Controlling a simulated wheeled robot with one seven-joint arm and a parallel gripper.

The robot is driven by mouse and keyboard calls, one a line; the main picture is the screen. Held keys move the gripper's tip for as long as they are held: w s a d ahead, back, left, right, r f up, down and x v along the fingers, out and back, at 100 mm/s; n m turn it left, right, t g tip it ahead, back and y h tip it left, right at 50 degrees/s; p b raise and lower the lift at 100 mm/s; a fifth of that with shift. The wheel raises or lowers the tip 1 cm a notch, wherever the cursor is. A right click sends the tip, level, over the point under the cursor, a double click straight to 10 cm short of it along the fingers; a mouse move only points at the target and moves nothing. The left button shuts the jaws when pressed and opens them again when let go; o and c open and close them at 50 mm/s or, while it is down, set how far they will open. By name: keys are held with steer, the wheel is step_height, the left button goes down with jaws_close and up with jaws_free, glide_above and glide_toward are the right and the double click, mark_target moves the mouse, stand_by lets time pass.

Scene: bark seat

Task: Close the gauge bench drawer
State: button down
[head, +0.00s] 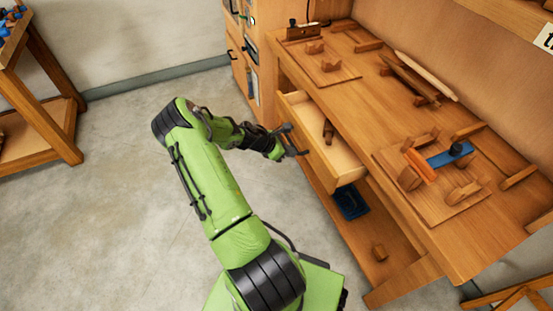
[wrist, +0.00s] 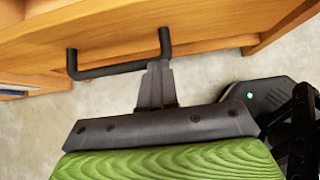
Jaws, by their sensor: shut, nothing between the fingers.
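The drawer (head: 322,160) of the wooden bench (head: 385,125) stands pulled out, with a dark wooden piece (head: 328,131) inside it. Its front and black bar handle (wrist: 110,70) show in the wrist view. My gripper (head: 300,153) is at the outer side of the drawer front in the head view. In the wrist view my gripper (wrist: 158,68) is shut, its fingertips right at the right part of the handle. I cannot tell whether they touch it. Nothing is between the fingers.
Wooden fixtures and a blue and orange tool (head: 440,160) lie on the benchtop. Another table (head: 45,120) stands at the far left. The floor (head: 110,210) between is clear.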

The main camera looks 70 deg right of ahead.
mark_target(308, 139)
steer(key=s+d, duration=0.8)
steer(key=shift+d+f, duration=0.1)
steer(key=shift+d, duration=0.1)
steer(key=shift+s+d, duration=0.4)
steer(key=shift+s, duration=0.05)
steer(key=shift+w+a+r, duration=0.2)
steer(key=shift+w, duration=0.2)
steer(key=w+a, duration=0.1)
steer(key=w+a+r+p, duration=0.1)
steer(key=p, duration=0.1)
steer(key=shift+w+a+r, duration=0.25)
steer(key=shift+w+a, duration=0.15)
steer(key=p+v, duration=0.1)
steer(key=v, duration=0.7)
steer(key=shift+w+a+r+p, duration=0.2)
steer(key=shift+a+p, duration=0.1)
steer(key=shift+p, duration=0.1)
